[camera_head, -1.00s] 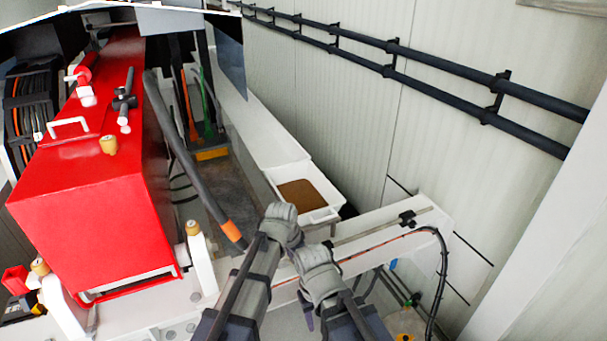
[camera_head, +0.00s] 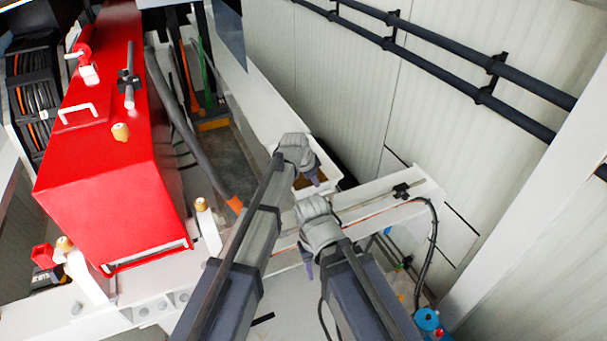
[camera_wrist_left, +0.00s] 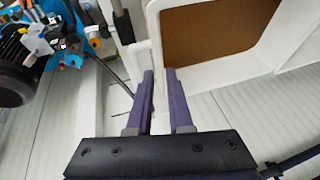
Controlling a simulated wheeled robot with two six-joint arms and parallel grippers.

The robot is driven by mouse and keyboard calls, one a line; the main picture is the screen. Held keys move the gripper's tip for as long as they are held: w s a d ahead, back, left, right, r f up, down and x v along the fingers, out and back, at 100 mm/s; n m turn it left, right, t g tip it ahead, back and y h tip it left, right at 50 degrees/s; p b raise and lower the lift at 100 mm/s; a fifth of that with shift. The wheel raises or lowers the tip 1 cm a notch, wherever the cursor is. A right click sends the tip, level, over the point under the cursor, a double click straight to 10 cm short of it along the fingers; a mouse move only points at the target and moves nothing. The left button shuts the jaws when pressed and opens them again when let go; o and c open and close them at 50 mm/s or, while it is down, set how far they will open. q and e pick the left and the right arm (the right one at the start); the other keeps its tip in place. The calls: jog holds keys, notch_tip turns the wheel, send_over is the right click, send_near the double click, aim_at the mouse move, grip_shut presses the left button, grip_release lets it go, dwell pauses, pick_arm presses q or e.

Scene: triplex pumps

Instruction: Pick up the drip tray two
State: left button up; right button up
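The drip tray is a white rectangular tray (camera_head: 331,169) with a brown bottom, at the end of a long white ledge in the head view. My left arm covers part of it. In the left wrist view the tray (camera_wrist_left: 222,72) fills the upper right, with a white bar along its left side. My left gripper (camera_head: 316,181) is over the tray's near end.
A red machine housing (camera_head: 105,170) stands at the left, with a dark hose (camera_head: 185,140) beside it. A white beam (camera_head: 385,200) with a cable crosses near the tray. Dark rails (camera_head: 440,65) run along the pale wall. Blue parts (camera_head: 427,320) sit low at the right.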

pick_arm(q)
jog(key=b+x, duration=0.5)
jog(key=x, duration=0.1)
jog(key=shift+w+f, duration=0.15)
pick_arm(e)
notch_tip(320, 180, down, 6)
jog(key=shift+w+r, duration=0.1)
jog(key=shift+r, duration=0.15)
pick_arm(q)
grip_shut()
dwell(1.0)
